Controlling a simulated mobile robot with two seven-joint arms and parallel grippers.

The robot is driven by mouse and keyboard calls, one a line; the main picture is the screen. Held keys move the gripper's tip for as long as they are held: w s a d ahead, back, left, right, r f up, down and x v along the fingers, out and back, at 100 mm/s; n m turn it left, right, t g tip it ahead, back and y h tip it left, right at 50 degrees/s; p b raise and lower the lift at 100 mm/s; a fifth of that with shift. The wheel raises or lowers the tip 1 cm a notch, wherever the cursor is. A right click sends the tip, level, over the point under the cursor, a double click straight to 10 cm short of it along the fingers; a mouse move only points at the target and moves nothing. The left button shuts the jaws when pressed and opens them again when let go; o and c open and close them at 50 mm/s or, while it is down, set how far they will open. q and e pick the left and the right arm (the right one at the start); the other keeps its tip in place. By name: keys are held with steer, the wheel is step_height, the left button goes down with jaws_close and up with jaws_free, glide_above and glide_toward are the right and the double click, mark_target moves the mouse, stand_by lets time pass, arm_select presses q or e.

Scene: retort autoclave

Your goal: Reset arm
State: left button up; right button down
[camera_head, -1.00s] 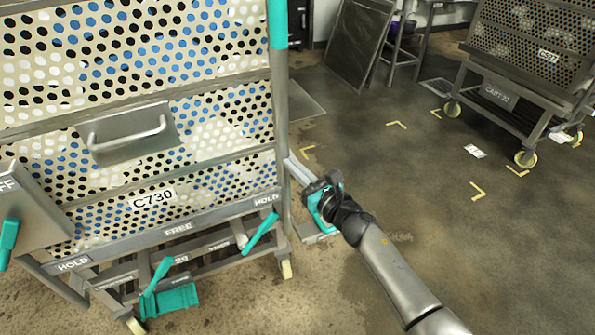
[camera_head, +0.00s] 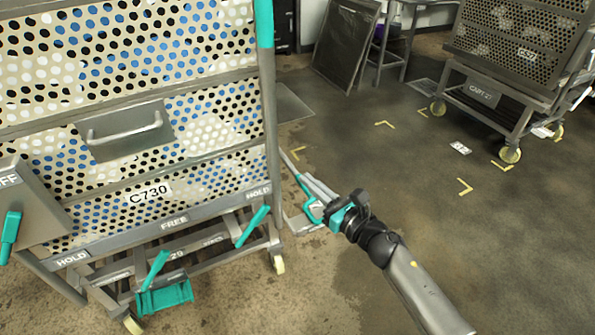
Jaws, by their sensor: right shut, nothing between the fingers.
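My right arm comes in from the lower right. Its right gripper (camera_head: 304,178), with a teal and black body, is shut and empty. Its grey fingers point up and left, just right of the cart's lower right corner post. The large perforated cart (camera_head: 150,192) labelled C730 fills the left side, with white and blue items behind its holes. Teal levers (camera_head: 253,226) sit low on its frame near the HOLD and FREE labels. My left gripper is not in view.
A second perforated cart (camera_head: 484,97) on wheels stands at the upper right. A dark panel (camera_head: 346,45) leans at the back near a metal stand. Yellow floor marks (camera_head: 465,187) and a small white card (camera_head: 460,148) lie on open floor.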

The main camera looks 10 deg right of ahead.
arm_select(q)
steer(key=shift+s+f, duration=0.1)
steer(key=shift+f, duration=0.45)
arm_select(e)
steer(key=shift+v, duration=2.1)
steer(key=shift+f, duration=0.1)
